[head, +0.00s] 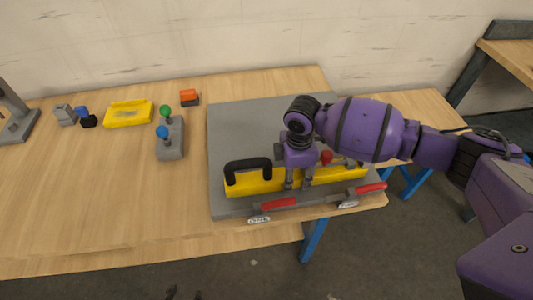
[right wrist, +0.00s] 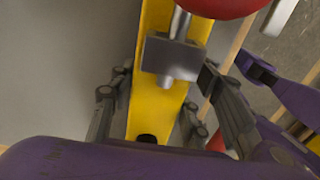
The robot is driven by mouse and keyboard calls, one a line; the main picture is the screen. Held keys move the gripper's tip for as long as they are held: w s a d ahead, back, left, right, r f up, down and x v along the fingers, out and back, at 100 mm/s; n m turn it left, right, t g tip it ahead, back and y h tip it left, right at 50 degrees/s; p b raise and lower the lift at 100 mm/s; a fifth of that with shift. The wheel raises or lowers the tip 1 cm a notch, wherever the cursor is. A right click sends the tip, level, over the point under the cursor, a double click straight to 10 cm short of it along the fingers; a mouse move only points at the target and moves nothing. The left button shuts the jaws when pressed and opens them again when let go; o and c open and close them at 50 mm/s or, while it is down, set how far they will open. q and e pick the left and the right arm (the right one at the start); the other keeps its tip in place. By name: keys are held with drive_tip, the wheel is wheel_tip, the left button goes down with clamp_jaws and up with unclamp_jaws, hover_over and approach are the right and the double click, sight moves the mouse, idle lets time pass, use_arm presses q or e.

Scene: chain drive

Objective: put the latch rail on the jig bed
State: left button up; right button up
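The latch rail (head: 340,174) is a long yellow bar with a black handle at its left end and a red-knobbed plunger toward its right. It lies along the front part of the grey jig bed (head: 240,117); I cannot tell whether it is fully seated. My right gripper (head: 298,183) points down over the rail's middle. In the right wrist view its fingers straddle the yellow bar (right wrist: 165,110) and appear closed against its sides, beside the grey plunger block (right wrist: 172,57). Two dark tips at the head view's bottom edge look like my left gripper (head: 184,294), apart and empty.
Two red-handled clamps (head: 278,204) (head: 369,188) sit along the bed's front edge. Left on the table are a grey block with green and blue knobs (head: 171,140), a yellow tray (head: 128,114), an orange-and-black part (head: 189,97) and small blocks (head: 65,114). The table's front left is clear.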

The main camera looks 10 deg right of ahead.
sight(294, 173)
drive_tip(key=o, duration=0.3)
drive_tip(key=shift+s, duration=0.1)
wheel_tip(294, 173, up, 12)
drive_tip(key=shift+r+p, duration=0.15)
drive_tip(key=shift+p, duration=0.2)
idle(1.2)
